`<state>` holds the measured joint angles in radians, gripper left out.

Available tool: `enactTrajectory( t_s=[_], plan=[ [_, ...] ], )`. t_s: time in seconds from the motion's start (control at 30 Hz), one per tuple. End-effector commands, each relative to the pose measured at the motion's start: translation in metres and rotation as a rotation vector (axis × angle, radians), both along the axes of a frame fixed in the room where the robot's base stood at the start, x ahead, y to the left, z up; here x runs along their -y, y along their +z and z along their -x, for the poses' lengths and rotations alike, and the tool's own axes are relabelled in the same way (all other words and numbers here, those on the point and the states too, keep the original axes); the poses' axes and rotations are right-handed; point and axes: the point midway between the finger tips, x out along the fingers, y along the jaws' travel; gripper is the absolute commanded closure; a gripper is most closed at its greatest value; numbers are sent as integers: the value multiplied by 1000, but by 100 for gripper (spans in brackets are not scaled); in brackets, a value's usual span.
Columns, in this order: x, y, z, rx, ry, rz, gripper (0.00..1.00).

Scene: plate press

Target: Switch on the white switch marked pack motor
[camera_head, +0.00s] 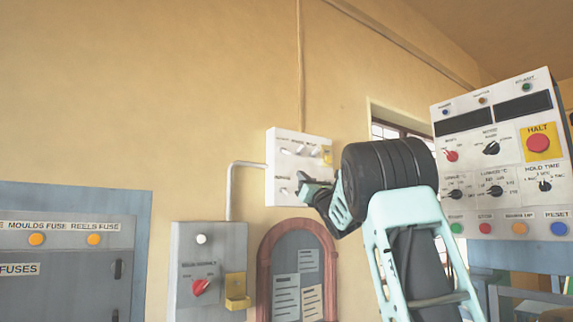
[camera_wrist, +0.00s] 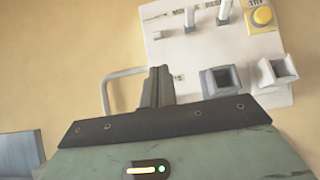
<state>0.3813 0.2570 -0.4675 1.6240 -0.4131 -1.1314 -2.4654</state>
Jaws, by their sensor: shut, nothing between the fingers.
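A white switch panel (camera_head: 277,167) hangs on the yellow wall, with small white switches on it. Its labels are too small to read in the head view, so I cannot tell which switch is marked pack motor. In the wrist view the panel (camera_wrist: 160,52) shows upright levers (camera_wrist: 190,18) along its top and two grey square-ended parts (camera_wrist: 220,80) lower down. Lettering there is only partly legible. My gripper (camera_head: 307,189) is shut and empty, in front of the panel's lower right, hiding part of it. The shut fingers (camera_wrist: 155,85) also show in the wrist view, beside the panel's lower left.
A yellow button (camera_wrist: 262,17) sits at the panel's upper right. A grey box with a red knob (camera_head: 200,287) is below left, and a framed notice board (camera_head: 270,262) below. A control console (camera_head: 465,125) stands right. A conduit (camera_head: 230,190) runs to the panel's left.

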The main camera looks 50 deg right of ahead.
Motion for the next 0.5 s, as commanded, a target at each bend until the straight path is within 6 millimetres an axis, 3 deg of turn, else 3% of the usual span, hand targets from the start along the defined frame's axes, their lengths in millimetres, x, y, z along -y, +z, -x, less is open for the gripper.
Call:
enactTrajectory(
  t_s=[0.27,0.5],
  plan=[
    [1,5,-4,-1,1,-1,100],
    [7,31,-32,-2,1,-2,100]
  ],
)
